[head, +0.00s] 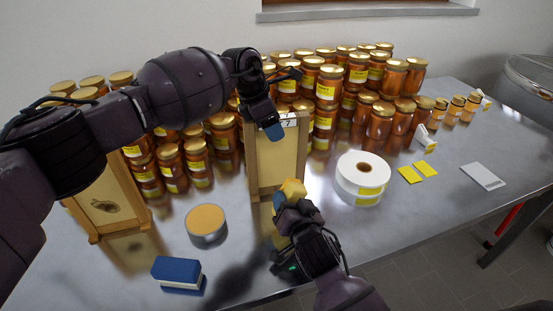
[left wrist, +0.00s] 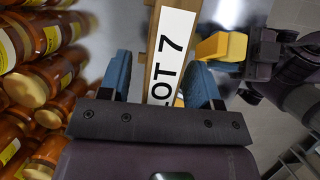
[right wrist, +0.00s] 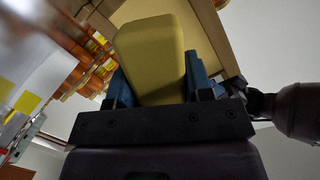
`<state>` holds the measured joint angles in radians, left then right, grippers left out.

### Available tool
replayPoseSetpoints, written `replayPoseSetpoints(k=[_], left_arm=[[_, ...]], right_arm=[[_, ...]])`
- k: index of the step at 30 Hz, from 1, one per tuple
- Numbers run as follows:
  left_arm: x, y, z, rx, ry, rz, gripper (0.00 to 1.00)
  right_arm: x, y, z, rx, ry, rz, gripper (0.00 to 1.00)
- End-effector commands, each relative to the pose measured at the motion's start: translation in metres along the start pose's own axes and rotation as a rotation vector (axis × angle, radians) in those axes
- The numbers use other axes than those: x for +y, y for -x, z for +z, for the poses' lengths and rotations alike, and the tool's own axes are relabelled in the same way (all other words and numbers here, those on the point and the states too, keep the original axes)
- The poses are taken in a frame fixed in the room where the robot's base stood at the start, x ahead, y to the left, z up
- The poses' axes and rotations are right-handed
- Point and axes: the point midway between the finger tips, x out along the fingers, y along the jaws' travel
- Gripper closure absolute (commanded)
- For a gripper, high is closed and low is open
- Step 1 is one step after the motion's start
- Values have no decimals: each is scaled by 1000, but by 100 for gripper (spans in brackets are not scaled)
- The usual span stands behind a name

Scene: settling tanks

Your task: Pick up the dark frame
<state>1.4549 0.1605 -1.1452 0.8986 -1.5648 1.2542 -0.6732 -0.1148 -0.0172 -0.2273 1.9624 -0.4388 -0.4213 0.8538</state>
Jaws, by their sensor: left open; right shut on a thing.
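Two light wooden frames stand upright on the metal table. The middle frame (head: 277,165) has a pale panel and a white "LOT 7" label on its top bar. The left frame (head: 104,205) has a dark patch low on its panel; neither looks dark all over. My left gripper (head: 273,128) is open at the middle frame's top. In the left wrist view its blue fingers (left wrist: 162,82) are on either side of the labelled top bar (left wrist: 168,60). My right gripper (head: 288,205) is shut on a yellow block (right wrist: 155,60), in front of the middle frame's lower part.
Many honey jars (head: 328,90) stand stacked behind and beside the frames. A round tin (head: 206,222) and a blue-and-white block (head: 178,272) are at front left. A white label roll (head: 362,172), yellow cards (head: 411,175) and a grey slab (head: 483,176) lie right.

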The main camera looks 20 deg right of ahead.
Motion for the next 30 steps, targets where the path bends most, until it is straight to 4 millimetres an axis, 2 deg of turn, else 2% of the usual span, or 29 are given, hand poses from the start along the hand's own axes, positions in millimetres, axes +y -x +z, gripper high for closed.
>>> replayPoseSetpoints(k=[3, 14, 23, 26, 30], left_arm=[[0, 0, 0, 0, 0, 0, 44], [0, 0, 0, 0, 0, -1, 99], [0, 2, 1, -1, -1, 0, 100], [0, 10, 4, -2, -1, 0, 100], [1, 30, 13, -2, -1, 3, 100]], right_arm=[[0, 0, 0, 1, 0, 0, 72], [0, 0, 0, 1, 0, 0, 72], [0, 0, 0, 1, 0, 0, 72], [0, 0, 0, 1, 0, 0, 72], [0, 0, 0, 1, 0, 0, 72]])
